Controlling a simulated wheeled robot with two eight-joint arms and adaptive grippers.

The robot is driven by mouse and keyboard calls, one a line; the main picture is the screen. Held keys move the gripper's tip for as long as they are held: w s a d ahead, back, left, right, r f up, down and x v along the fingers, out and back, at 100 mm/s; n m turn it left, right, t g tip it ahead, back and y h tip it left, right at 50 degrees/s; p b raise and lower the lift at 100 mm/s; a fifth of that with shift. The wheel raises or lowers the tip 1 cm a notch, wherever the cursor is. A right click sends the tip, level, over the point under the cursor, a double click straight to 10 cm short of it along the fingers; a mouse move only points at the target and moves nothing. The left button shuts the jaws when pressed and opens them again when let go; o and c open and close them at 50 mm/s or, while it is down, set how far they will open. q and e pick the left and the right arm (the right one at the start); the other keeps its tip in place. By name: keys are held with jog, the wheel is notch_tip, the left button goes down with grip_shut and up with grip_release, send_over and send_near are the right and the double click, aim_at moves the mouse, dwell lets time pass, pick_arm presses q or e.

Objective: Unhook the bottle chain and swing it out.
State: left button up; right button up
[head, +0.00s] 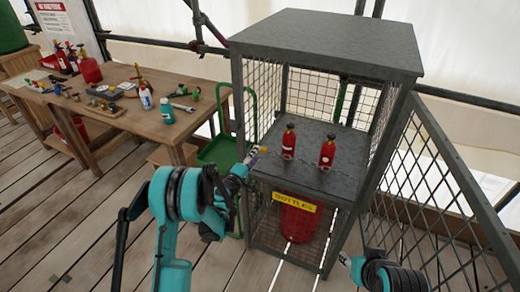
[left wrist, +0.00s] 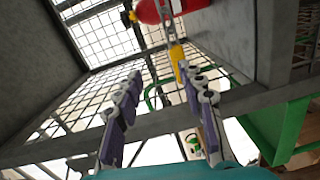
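A metal mesh cage (head: 325,45) holds two small red bottles (head: 288,143) (head: 327,152) on its shelf. A thin grey chain runs across the front of the bottles and is hard to make out in the head view. Its yellow end piece (head: 264,149) is at the left front post; the left wrist view shows this piece (left wrist: 177,62) with chain links (left wrist: 168,22) beyond it, before a red bottle (left wrist: 160,10). My left gripper (head: 248,158) is open just short of the yellow piece, which lies nearer one finger. My right gripper (head: 345,259) is low before the cage; its fingers are unclear.
The cage's mesh door (head: 435,190) stands open to the right. A larger red bottle (head: 297,220) stands below the shelf, behind a yellow BOTTLES sign (head: 297,202). A green hand truck (head: 217,150) is left of the cage. A wooden workbench (head: 150,125) carries tools and bottles.

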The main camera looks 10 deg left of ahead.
pick_arm(q)
jog(key=shift+n+t, duration=0.4)
jog(key=shift+n, duration=0.4)
jog(key=w+f, duration=0.1)
jog(key=w, duration=0.1)
jog(key=w+f+b, duration=0.1)
jog(key=w, duration=0.2)
jog(key=w+f+b, duration=0.1)
jog(key=w, duration=0.2)
jog(key=shift+d, duration=0.35)
grip_shut()
